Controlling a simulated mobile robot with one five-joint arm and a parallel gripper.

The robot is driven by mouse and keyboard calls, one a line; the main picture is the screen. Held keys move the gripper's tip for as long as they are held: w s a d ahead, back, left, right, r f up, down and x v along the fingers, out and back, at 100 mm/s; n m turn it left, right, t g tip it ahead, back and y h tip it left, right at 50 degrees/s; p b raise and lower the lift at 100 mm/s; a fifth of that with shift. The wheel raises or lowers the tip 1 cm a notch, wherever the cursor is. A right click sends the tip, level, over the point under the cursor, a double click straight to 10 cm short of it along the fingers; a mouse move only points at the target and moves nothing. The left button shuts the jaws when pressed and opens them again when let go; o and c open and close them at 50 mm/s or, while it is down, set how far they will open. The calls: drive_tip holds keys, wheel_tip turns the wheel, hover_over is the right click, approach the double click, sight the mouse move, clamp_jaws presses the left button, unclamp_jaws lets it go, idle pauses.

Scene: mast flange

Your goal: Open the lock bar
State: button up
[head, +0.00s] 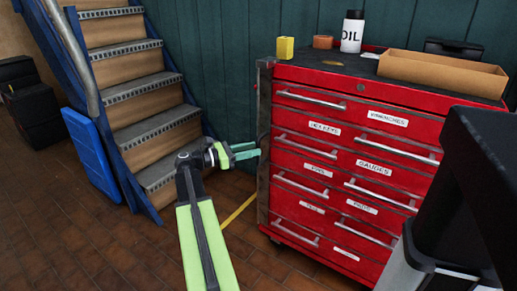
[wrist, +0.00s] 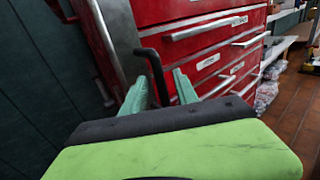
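The lock bar (head: 264,140) is a worn grey vertical strip along the left front edge of the red tool cabinet (head: 375,120). In the wrist view the bar (wrist: 118,35) runs down the cabinet's left side, with a bent black handle (wrist: 154,68) beside it. My gripper (head: 252,150) is at the bar's left, about mid-height. Its two teal fingers are apart in the wrist view (wrist: 160,82), and the lower end of the black handle shows between them. I cannot tell whether the fingers touch it. The handle is not clear in the head view.
The cabinet has several labelled drawers with bar handles (head: 310,98). Stairs (head: 140,90) and a blue panel (head: 92,155) are on the left. Brown tiled floor (head: 110,240) lies open in front.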

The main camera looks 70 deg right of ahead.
drive_tip(key=shift+x, duration=1.5)
clamp_jaws()
drive_tip(key=shift+a, duration=0.1)
